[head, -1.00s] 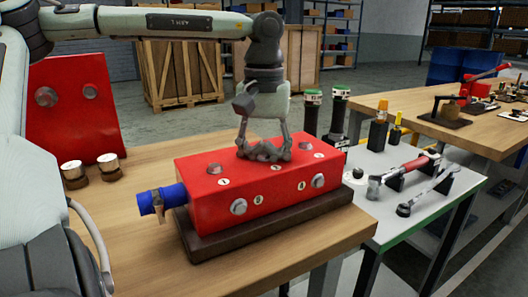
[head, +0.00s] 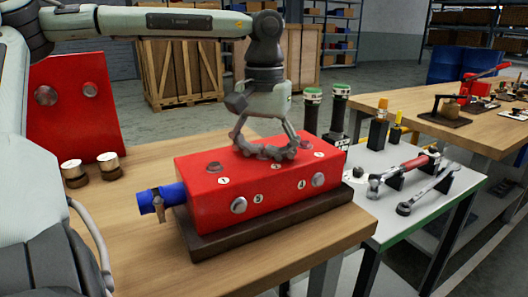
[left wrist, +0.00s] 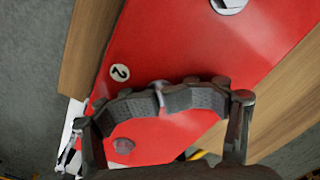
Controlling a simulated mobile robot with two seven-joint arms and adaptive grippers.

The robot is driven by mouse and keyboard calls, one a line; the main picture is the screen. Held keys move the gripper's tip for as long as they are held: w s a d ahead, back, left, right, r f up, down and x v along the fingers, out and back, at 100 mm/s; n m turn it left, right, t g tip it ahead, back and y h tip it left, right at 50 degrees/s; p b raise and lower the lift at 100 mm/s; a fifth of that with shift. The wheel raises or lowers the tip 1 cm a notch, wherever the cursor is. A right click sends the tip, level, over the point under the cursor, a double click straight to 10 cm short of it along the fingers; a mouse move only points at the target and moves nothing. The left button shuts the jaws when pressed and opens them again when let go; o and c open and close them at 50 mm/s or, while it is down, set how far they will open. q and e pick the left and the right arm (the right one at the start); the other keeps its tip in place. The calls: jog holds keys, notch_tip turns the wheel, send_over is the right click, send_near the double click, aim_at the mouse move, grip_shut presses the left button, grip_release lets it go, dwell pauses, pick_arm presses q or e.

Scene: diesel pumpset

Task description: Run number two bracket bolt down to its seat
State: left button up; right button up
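The red block (head: 205,200) sits on a dark base on the wooden bench. My left gripper (head: 265,151) points down over the middle of its top face. In the left wrist view, the fingers of the gripper (left wrist: 160,97) are closed toward each other. A small grey piece, the number two bolt (left wrist: 160,90), shows between their tips, mostly covered by the pads. How far the bolt stands above the face cannot be seen. My right gripper is not in view.
A top bolt (head: 215,168) and front bolts (head: 238,205) stand around the gripper. A blue pipe stub (head: 172,196) sticks out of the block's left end. A grey side table (head: 385,220) at the right holds wrenches. Two round parts (head: 108,161) stand at the left.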

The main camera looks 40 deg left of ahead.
pick_arm(q)
jog(key=shift+r, duration=3.5)
